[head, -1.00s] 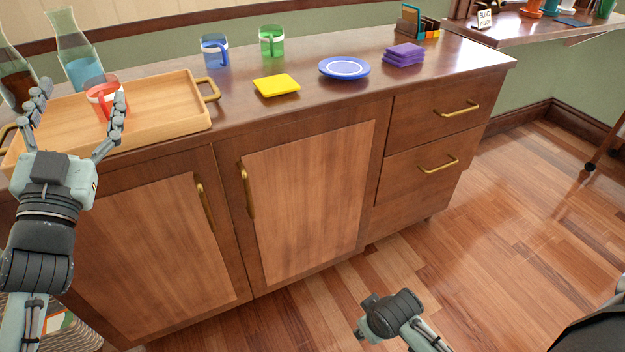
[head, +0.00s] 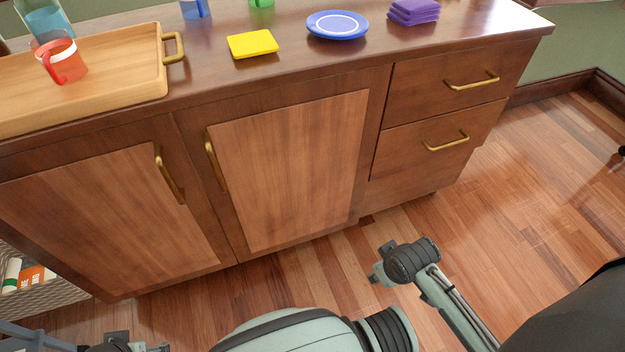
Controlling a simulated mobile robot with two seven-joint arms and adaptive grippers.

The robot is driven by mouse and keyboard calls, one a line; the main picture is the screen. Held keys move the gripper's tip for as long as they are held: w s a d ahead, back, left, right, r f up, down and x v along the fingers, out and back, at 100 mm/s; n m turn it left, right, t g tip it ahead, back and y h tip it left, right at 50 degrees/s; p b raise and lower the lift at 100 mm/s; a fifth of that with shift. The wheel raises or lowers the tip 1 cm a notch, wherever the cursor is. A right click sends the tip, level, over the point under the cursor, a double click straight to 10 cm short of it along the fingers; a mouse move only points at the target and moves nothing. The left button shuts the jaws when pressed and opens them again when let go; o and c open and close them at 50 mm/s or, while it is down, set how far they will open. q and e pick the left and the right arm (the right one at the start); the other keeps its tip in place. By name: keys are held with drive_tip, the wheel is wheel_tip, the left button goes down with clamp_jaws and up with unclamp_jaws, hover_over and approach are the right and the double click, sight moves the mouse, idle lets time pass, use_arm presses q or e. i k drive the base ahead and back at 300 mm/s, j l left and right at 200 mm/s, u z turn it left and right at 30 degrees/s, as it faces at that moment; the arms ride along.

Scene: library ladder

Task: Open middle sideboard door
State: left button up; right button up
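The middle sideboard door (head: 290,170) is a lighter wood panel in a dark frame, and it is shut. Its brass handle (head: 215,162) stands upright near the door's left edge, with nothing touching it. My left gripper (head: 122,344) shows only in part at the bottom left edge, low and away from the handle; its fingers cannot be made out. My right gripper (head: 380,274) is in front of the sideboard, over the floor below and right of the door. Its fingers are not clear from this angle.
A left door (head: 110,215) with a brass handle and two right drawers (head: 445,85) are shut. On top are a wooden tray (head: 140,70) with a red mug (head: 63,62), a yellow plate (head: 253,44), a blue plate (head: 338,25) and purple cloths (head: 413,11). A basket (head: 45,290) stands lower left.

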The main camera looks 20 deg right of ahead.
sight(279, 167)
drive_tip(key=i+l, duration=0.7)
drive_tip(key=l, duration=0.1)
